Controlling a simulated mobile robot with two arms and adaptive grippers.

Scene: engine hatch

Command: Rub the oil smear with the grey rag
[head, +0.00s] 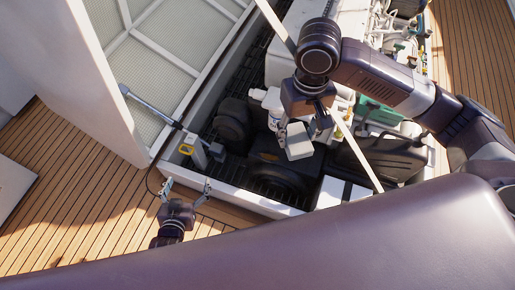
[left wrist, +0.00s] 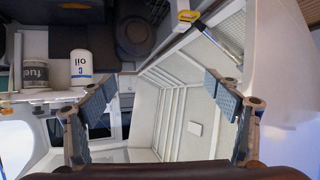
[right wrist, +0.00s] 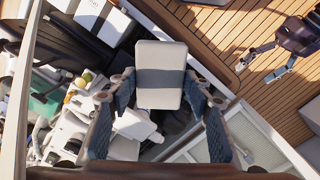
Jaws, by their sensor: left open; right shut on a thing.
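The grey rag (right wrist: 160,88) looks like a folded pale pad with a darker grey band, held between the fingers of my right gripper (head: 301,124). In the head view the rag (head: 298,142) hangs over the open engine hatch, above dark machinery. My right gripper is shut on it. My left gripper (head: 187,185) is open and empty, low beside the near left corner of the hatch. I cannot make out the oil smear in any view; the rag and right arm cover part of the hatch.
The raised hatch lid (head: 185,45) stands at left, with a strut (head: 150,105) down to the rim. A yellow-marked part (head: 186,149) sits near the rim. A white oil bottle (left wrist: 81,66) and a fuel can (left wrist: 36,74) show in the left wrist view.

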